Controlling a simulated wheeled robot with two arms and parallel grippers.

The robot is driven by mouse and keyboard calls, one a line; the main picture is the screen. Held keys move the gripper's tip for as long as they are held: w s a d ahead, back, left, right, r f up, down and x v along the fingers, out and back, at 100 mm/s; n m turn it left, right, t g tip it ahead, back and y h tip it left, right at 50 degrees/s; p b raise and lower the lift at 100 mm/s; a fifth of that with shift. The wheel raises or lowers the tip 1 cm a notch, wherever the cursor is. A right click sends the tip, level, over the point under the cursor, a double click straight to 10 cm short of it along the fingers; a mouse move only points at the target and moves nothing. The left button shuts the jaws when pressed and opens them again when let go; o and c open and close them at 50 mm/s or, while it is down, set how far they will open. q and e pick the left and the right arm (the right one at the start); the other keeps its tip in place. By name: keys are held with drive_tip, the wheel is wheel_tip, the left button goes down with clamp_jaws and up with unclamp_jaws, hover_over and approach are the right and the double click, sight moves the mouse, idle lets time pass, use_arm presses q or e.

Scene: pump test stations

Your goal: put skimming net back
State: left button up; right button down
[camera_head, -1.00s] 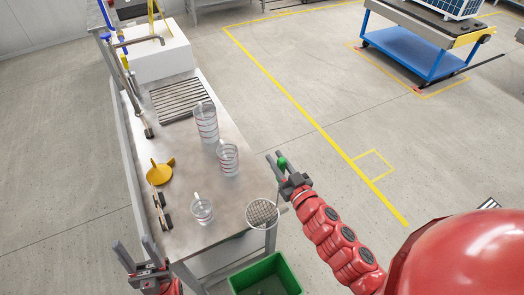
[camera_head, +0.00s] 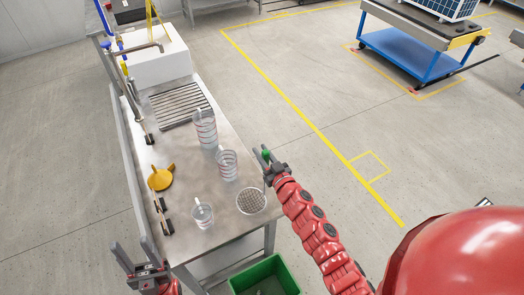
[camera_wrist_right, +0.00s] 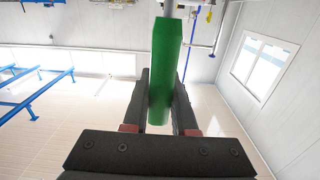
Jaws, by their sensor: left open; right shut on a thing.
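The skimming net has a round mesh head (camera_head: 251,201) and a green handle (camera_head: 266,154). Its head is over the front right corner of the steel bench (camera_head: 195,180); whether it touches the top I cannot tell. My right gripper (camera_head: 262,157) is shut on the green handle, at the bench's right edge. The right wrist view shows the green handle (camera_wrist_right: 165,70) between the fingers. My left gripper (camera_head: 134,256) is open and empty, by the bench's front left corner. Two clips (camera_head: 164,215) sit along the bench's left side, and another (camera_head: 149,139) is further back.
Clear jugs stand on the bench: a tall one (camera_head: 205,128), a middle one (camera_head: 227,164) and a small one (camera_head: 203,214) near the front. A yellow funnel (camera_head: 160,178) lies left. A green bin (camera_head: 264,277) stands below.

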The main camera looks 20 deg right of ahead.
drive_tip(key=shift+f, duration=0.2)
drive_tip(key=c, duration=0.7)
unclamp_jaws()
drive_tip(key=shift+r, duration=0.1)
